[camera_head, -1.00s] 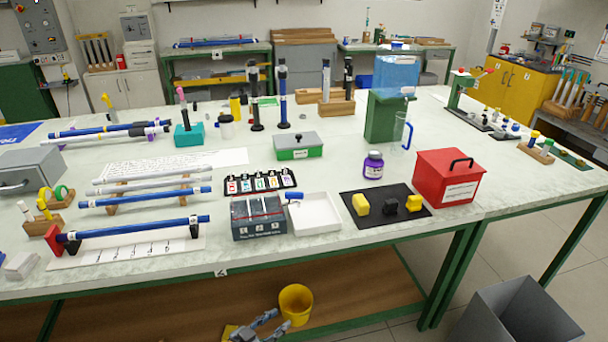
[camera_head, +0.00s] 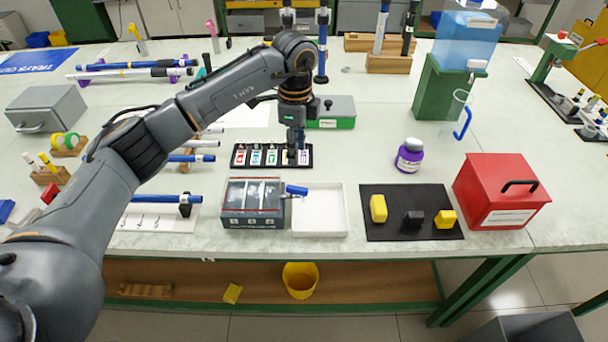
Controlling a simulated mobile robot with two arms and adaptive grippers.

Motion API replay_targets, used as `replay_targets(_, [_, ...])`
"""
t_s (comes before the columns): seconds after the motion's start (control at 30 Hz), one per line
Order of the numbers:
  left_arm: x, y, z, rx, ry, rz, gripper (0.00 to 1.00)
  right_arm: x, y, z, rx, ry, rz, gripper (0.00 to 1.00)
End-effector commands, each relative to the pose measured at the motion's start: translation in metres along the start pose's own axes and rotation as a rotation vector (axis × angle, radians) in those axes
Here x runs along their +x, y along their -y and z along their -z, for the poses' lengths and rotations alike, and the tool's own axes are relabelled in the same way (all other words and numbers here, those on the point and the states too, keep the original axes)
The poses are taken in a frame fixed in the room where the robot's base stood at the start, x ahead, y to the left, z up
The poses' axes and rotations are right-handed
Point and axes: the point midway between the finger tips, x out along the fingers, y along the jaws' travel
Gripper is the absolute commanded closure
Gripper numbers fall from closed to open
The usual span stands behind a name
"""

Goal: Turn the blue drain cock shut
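The blue drain cock (camera_head: 296,190) sticks out from the right side of a grey box with clear windows (camera_head: 252,218). My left arm reaches across from the left. My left gripper (camera_head: 297,158) points down just behind the drain cock, in front of the green-and-grey box, apart from the handle. Its fingers look narrow from here, and I cannot tell whether they are open. My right gripper is out of view.
A black holder with coloured cards (camera_head: 244,156) lies under and beside the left gripper. A black mat (camera_head: 375,226) with yellow and black blocks, a purple bottle (camera_head: 410,156) and a red box (camera_head: 492,196) stand to the right. The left arm covers part of the rods at left.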

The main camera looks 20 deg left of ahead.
Motion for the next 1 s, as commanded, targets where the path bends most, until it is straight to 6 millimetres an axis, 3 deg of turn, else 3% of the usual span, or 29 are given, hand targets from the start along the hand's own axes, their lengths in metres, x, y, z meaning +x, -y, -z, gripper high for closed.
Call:
replay_targets(0.2, [0.042, -0.002, 0.001, 0.001, -0.003, -0.007, 0.62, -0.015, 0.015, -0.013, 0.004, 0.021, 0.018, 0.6])
replay_targets(0.53, [0.106, -0.002, 0.002, 0.002, -0.006, -0.005, 0.62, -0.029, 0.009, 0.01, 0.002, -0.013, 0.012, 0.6])
replay_targets(0.73, [0.123, -0.001, 0.002, 0.003, -0.006, -0.003, 0.62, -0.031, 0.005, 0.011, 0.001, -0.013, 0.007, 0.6])
replay_targets(1.0, [0.127, -0.001, 0.002, 0.004, -0.006, -0.002, 0.62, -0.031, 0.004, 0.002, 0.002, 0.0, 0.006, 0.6])
